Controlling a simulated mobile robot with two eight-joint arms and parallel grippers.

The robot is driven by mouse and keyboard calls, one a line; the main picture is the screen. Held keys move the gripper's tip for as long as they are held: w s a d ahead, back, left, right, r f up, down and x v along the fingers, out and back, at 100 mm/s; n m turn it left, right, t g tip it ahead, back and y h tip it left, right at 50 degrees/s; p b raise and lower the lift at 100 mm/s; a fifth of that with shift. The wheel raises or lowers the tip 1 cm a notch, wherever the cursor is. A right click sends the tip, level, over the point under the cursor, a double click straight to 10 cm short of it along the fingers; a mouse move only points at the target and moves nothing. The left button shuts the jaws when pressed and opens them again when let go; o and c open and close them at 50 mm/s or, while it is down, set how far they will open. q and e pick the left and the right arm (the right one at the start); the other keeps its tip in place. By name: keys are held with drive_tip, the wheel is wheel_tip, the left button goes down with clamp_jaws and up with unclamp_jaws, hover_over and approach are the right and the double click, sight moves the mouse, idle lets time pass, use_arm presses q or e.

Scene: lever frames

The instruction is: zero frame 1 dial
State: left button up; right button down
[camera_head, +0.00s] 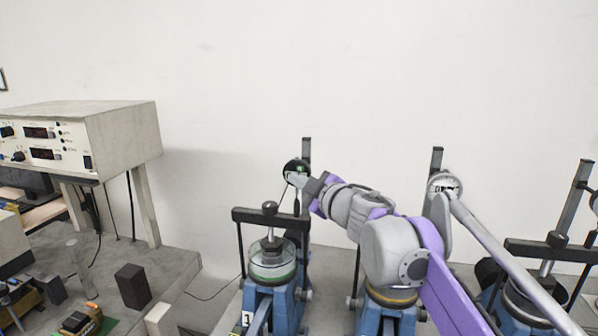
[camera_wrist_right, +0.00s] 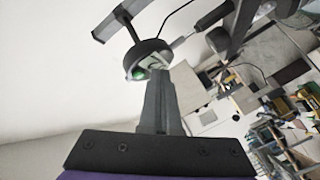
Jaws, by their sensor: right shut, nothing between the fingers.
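Frame 1 (camera_head: 285,301) is a blue lever frame with a "1" label, left of the other frames. Its round dark dial (camera_head: 294,167) with a small green display is on the upright post at the back. In the right wrist view the dial (camera_wrist_right: 147,48) is at the fingertips, its face partly hidden by them. My right gripper (camera_head: 296,180) reaches in from the right, shut and empty, its tips at the dial's lower front. The fingers also show in the wrist view (camera_wrist_right: 157,70). I cannot tell whether they touch it. My left gripper is not in view.
A second blue frame (camera_head: 372,318) with a pale dial (camera_head: 443,186) stands behind my right arm; a third (camera_head: 520,310) is at the right. A cream instrument box (camera_head: 125,135) stands at the left above a grey bench (camera_head: 180,268). A dark block (camera_head: 132,286) is on the bench.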

drive_tip(key=shift+w+d+r, duration=0.3)
drive_tip(key=shift+r, duration=0.1)
idle(1.1)
drive_tip(key=shift+s+f, duration=0.1)
drive_tip(key=shift+a+f, duration=0.15)
drive_tip(key=shift+f, duration=0.1)
drive_tip(key=shift+s, duration=0.1)
drive_tip(key=s+a+b, duration=0.1)
drive_tip(key=s+a, duration=0.1)
drive_tip(key=s, duration=0.3)
drive_tip(key=shift+s+f, duration=0.2)
drive_tip(key=shift+s, duration=0.15)
drive_tip(key=s+d+r+n, duration=0.1)
drive_tip(key=s+d+n, duration=0.5)
drive_tip(key=s+n, duration=0.2)
drive_tip(key=shift+s+d+r+t, duration=0.15)
drive_tip(key=shift+r+t, duration=0.1)
drive_tip(key=shift+t, duration=0.15)
